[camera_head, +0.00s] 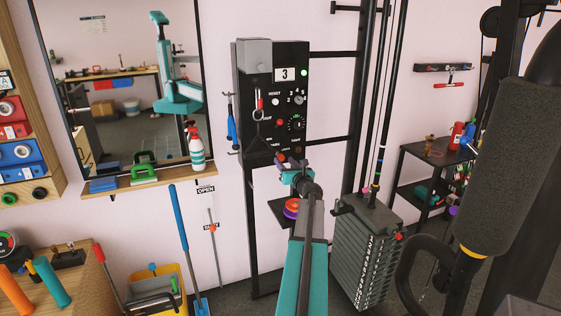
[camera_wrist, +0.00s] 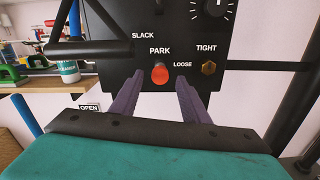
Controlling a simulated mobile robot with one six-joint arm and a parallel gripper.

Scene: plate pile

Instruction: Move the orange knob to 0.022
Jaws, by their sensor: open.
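The orange knob (camera_wrist: 160,75) is a rounded red-orange knob low on a black panel (camera_wrist: 120,45), just below the word PARK. In the wrist view my gripper (camera_wrist: 158,82) is open, with one purple-grey finger to the left of the knob and one to the right. The knob shows in the gap between the fingertips; I cannot tell whether either finger touches it. In the head view my gripper (camera_head: 294,170) is at the bottom edge of the panel (camera_head: 262,130), and the knob is small there. No scale reading of 0.022 is legible.
A brass hex knob (camera_wrist: 208,68) marked TIGHT and LOOSE sits close right of the fingers. A black dial (camera_wrist: 216,6) is above. A dark bar (camera_wrist: 92,50) crosses at the left. A weight stack (camera_head: 365,250) stands right of my arm.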

